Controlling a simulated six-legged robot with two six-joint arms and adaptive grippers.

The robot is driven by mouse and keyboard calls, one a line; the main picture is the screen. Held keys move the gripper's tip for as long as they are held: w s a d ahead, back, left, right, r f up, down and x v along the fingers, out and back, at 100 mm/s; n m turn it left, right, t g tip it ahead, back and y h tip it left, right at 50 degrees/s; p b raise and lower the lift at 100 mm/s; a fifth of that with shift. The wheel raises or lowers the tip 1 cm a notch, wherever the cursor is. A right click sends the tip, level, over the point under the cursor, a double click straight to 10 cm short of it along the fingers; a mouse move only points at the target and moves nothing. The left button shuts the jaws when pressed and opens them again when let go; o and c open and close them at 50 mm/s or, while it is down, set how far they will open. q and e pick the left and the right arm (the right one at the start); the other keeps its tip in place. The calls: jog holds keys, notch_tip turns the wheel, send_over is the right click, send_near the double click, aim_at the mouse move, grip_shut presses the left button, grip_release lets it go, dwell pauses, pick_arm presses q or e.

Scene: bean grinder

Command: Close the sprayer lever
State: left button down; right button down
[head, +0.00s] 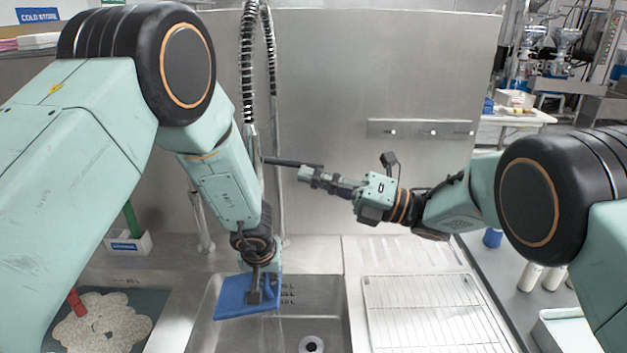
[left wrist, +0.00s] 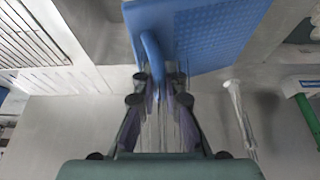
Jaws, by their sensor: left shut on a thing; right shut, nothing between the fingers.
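My left gripper (head: 262,288) is low over the sink, shut on the handle of a flat blue item (head: 232,301). In the left wrist view the blue item's dotted face (left wrist: 215,35) and handle between the fingers show.
The steel sink (head: 335,318) lies below, its drain at the bottom. A wire rack (head: 425,310) is to its right. At left are a green-handled tool in a white holder (head: 128,243) and a pale lumpy piece (head: 100,322) on a dark mat.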

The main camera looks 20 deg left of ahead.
jog(key=shift+w+d+r+h, duration=0.1)
jog(key=shift+w+r+h, duration=0.2)
jog(key=shift+r, duration=0.25)
pick_arm(q)
jog(key=shift+r, duration=0.1)
pick_arm(e)
jog(key=shift+s+r+h, duration=0.1)
jog(key=shift+r+h, duration=0.4)
jog(key=shift+d+r, duration=0.1)
pick_arm(q)
jog(key=shift+w, duration=0.15)
jog(key=shift+d, duration=0.1)
pick_arm(e)
jog(key=s+d+f, duration=0.2)
jog(key=d+f, duration=0.2)
jog(key=d, duration=0.6)
jog(key=shift+s+d+f, duration=0.25)
jog(key=shift+s+d, duration=0.05)
jog(key=shift+s, duration=0.1)
pick_arm(q)
jog(key=shift+s, duration=0.2)
pick_arm(e)
jog(key=shift+s, duration=0.15)
